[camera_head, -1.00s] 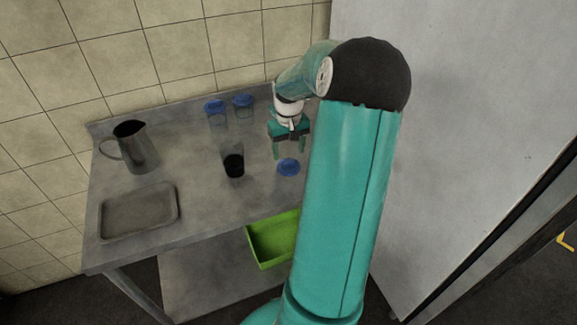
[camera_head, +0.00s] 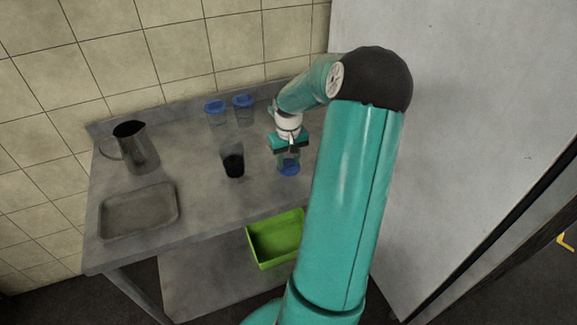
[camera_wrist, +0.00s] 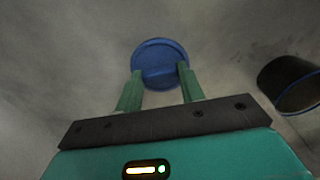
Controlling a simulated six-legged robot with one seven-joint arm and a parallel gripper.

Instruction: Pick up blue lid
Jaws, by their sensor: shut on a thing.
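The blue lid (camera_head: 288,169) is a round disc on the grey metal table, right of the dark-filled cup. My gripper (camera_head: 288,166) is lowered onto it from above and partly covers it in the head view. In the wrist view the lid (camera_wrist: 159,62) lies between my two green fingertips (camera_wrist: 160,75), which are shut on its sides. The lid seems to be at table level; I cannot tell whether it touches the table.
A clear cup with dark contents (camera_head: 234,166) stands just left of my gripper. Two blue-lidded containers (camera_head: 215,112) (camera_head: 243,109) stand at the back. A metal jug (camera_head: 137,148) and a shallow tray (camera_head: 138,211) are at left. A green bin (camera_head: 277,240) sits below the front edge.

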